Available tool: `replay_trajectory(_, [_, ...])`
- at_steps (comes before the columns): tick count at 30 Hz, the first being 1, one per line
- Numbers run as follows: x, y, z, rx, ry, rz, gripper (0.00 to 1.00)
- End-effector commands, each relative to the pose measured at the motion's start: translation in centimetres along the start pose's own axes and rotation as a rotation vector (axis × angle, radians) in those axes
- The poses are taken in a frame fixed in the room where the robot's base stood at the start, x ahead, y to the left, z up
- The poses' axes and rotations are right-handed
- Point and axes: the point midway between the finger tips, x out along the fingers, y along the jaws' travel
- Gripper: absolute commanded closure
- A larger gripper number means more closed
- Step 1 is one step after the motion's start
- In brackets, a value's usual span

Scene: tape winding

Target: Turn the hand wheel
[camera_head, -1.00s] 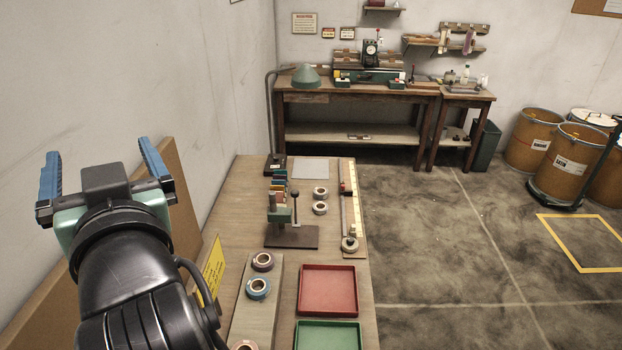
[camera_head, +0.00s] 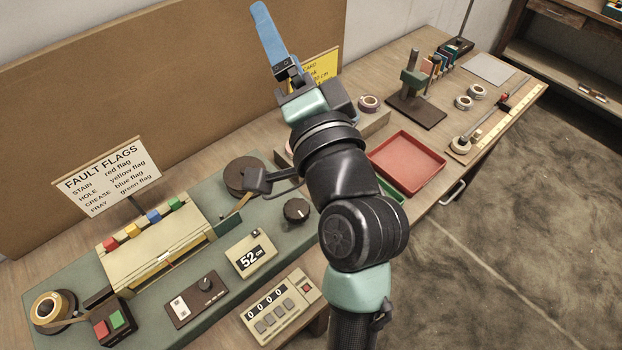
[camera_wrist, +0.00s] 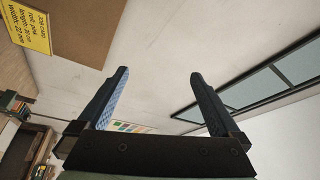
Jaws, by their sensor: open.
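A green tape winding machine (camera_head: 205,310) lies on the bench at the lower left of the head view. A dark round disc (camera_head: 240,172) sits at its back right, partly covered by a dark block in front. A black round knob (camera_head: 296,210) is on its right end. I cannot tell whether either is the hand wheel; my arm hides part of this end. My gripper (camera_head: 264,25) is raised above the back of the bench, pointing up and away from the machine. In the wrist view my gripper (camera_wrist: 159,85) is open, with nothing between its blue fingers.
A roll of tape (camera_head: 47,307) is at the machine's left end. A fault flags sign (camera_head: 108,177) stands behind several coloured flags. A 52 cm display (camera_head: 251,257) and a counter box (camera_head: 279,308) are in front. A red tray (camera_head: 407,160) lies right of my arm.

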Motion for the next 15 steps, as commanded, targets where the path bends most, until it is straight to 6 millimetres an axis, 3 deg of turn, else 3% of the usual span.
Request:
replay_trajectory(1, [-1.3, 6.1, 2.2, 0.195, -0.041, 0.057, 0.0])
replay_trajectory(6, [-6.9, 19.6, 7.9, 0.917, -0.09, 0.191, 0.0])
replay_trajectory(10, [-12.1, 27.0, 11.1, 1.425, -0.043, 0.243, 0.0])
replay_trajectory(12, [-14.5, 29.7, 12.3, 1.64, -0.007, 0.249, 0.0])
replay_trajectory(15, [-16.9, 32.1, 13.2, 1.858, 0.039, 0.241, 0.0])
